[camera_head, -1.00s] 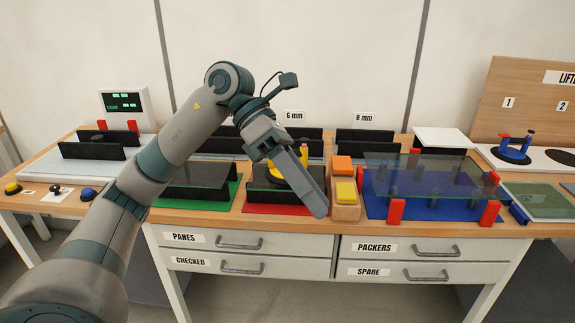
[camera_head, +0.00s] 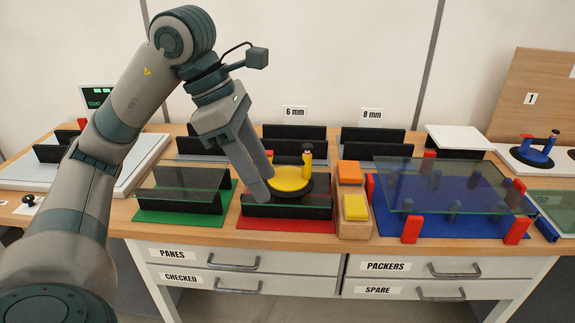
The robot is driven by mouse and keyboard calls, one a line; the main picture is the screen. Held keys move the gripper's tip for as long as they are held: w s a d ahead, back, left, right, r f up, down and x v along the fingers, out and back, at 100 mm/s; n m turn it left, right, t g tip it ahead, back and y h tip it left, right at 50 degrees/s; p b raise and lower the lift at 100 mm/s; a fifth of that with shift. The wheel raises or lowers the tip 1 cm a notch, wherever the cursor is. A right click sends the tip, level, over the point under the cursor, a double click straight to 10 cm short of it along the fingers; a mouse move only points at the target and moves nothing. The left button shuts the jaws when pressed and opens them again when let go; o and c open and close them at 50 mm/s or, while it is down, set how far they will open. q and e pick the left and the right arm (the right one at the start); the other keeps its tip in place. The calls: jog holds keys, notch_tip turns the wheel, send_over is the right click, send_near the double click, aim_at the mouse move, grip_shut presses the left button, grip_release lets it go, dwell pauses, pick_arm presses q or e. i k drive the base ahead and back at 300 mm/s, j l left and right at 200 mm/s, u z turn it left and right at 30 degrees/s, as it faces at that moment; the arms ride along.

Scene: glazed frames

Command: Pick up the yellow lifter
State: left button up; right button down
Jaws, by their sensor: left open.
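The yellow lifter (camera_head: 292,177) has a round yellow body on a black base and an upright yellow post with a dark knob. It rests at the black rack (camera_head: 300,211) on the red mat (camera_head: 285,225). My left gripper (camera_head: 262,188) is open, with its fingers pointing down just left of the lifter. One finger overlaps the lifter's left edge in the picture; I cannot tell whether they touch. The gap between the fingers is mostly hidden from this side. My right gripper is not in view.
Orange (camera_head: 349,172) and yellow (camera_head: 355,207) blocks sit in a wooden holder right of the lifter. A glass pane (camera_head: 450,180) stands over a blue mat (camera_head: 388,222) between red posts. A green mat (camera_head: 180,217) with a racked pane lies left. A blue lifter (camera_head: 538,152) stands far right.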

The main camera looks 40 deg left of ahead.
aim_at(289, 182)
jog(key=i+j, duration=0.75)
jog(key=j, duration=0.15)
